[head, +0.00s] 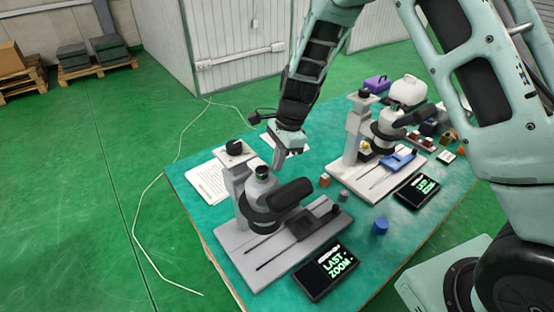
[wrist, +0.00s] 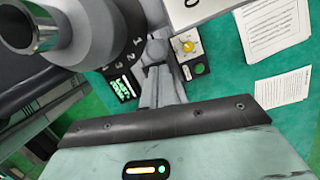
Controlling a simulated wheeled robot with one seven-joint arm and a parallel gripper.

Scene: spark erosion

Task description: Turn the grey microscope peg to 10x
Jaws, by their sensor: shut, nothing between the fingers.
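In the head view, the grey microscope (head: 262,190) stands at the near left of the table. My gripper (head: 278,163) points down beside its upper body, on the right. In the wrist view, the grey microscope body (wrist: 92,30) fills the upper left. A dark ring (wrist: 128,48) on it carries white numerals. A small grey rounded peg (wrist: 155,48) stands at the ring's right side. My gripper fingers (wrist: 158,76) are shut and empty, with their tips at or just short of the peg. I cannot tell whether they touch it. No 10x mark is legible.
A second microscope (head: 388,122) stands farther right. A screen reading LAST ZOOM (head: 327,268) lies in front of the grey microscope, near a blue cylinder (head: 381,226). A box with a yellow knob (wrist: 187,46) and papers (wrist: 272,32) lie beyond my fingers.

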